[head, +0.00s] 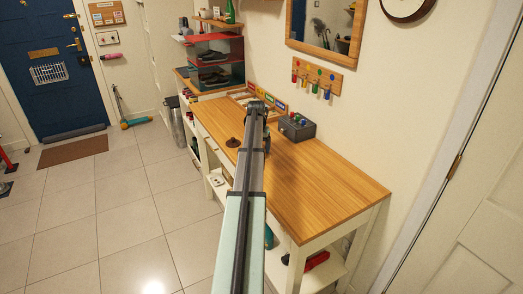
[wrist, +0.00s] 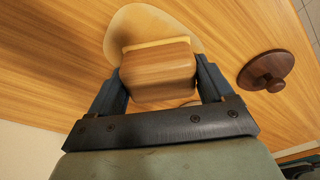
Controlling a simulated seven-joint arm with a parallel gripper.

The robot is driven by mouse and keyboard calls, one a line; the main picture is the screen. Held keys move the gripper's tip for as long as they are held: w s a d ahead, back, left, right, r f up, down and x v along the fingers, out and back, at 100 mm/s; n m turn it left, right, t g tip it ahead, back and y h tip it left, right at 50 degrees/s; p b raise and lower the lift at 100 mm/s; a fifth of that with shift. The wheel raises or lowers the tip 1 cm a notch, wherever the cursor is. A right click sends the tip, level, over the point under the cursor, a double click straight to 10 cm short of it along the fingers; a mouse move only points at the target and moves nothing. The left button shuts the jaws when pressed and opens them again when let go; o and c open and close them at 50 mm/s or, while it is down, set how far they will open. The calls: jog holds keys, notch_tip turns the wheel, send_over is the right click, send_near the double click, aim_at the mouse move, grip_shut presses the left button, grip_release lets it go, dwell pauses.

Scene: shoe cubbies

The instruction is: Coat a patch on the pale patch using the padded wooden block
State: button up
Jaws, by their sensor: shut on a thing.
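My gripper (wrist: 159,68) is shut on the padded wooden block (wrist: 158,78), which sits between the two dark fingers in the wrist view. The block is brown wood with a pale, thin pad strip along its far edge. The pale patch (wrist: 150,18) is a rounded, cream-coloured area on the wooden tabletop, just beyond and partly behind the block. I cannot tell whether the pad touches it. In the head view my arm reaches over the table and hides the block and the patch.
A dark round wooden lid-like piece with a knob (wrist: 267,72) lies on the tabletop to the right; it also shows in the head view (head: 233,142). A dark box (head: 297,127) stands by the wall. The near half of the tabletop (head: 320,185) is clear.

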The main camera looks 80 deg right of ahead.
jog(key=w+d, duration=0.3)
jog(key=shift+w+d, duration=0.2)
jog(key=shift+d, duration=0.1)
notch_tip(320, 180, up, 8)
dwell(0.5)
jog(key=shift+a, duration=0.1)
